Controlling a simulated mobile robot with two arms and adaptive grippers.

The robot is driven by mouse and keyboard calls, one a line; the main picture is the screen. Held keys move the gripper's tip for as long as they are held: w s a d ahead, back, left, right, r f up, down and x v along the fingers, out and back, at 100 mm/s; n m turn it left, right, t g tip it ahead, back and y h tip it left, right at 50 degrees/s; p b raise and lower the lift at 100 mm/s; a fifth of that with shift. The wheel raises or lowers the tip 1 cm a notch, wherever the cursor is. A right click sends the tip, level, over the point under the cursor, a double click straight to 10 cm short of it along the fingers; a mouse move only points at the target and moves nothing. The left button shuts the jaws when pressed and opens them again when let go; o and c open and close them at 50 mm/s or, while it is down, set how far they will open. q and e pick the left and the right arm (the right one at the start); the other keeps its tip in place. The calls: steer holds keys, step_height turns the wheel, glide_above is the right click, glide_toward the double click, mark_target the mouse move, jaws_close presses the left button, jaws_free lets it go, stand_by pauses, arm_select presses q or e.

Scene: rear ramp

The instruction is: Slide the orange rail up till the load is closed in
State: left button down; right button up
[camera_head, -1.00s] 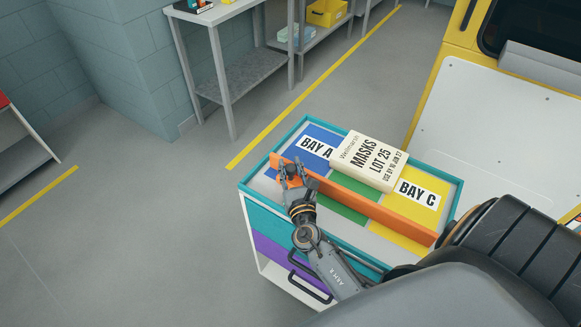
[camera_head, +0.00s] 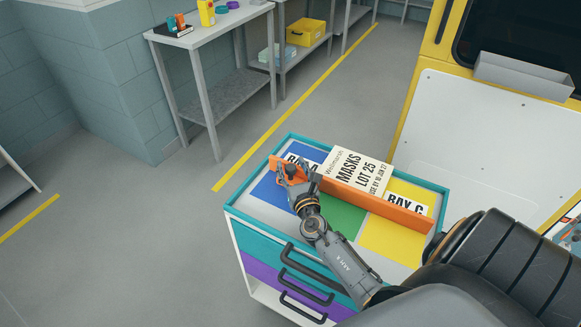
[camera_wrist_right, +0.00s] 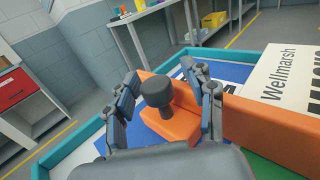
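The orange rail (camera_head: 372,203) stands across the cart's top tray (camera_head: 437,190), over the blue, green and yellow zones. A cream MASKS LOT 25 box (camera_head: 357,170) lies just behind it, its lower near edge hidden by the rail; contact cannot be told. My right gripper (camera_head: 294,168) is at the rail's left end. In the right wrist view its fingers (camera_wrist_right: 166,90) stand apart on either side of a dark knob (camera_wrist_right: 157,93) on the rail's orange bracket (camera_wrist_right: 175,130), with gaps visible. My left gripper is not in view.
The tray has a raised teal rim, and the cart has drawers with dark handles (camera_head: 310,275). A grey workbench (camera_head: 215,35) stands behind left. A white panel of a yellow vehicle (camera_head: 490,130) is close on the right.

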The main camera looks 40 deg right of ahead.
steer(key=shift+a, duration=0.1)
steer(key=shift+s+a, duration=0.1)
steer(key=shift+s, duration=0.1)
steer(key=v, duration=1.1)
steer(key=shift+s, duration=0.3)
steer(key=shift+r, duration=0.1)
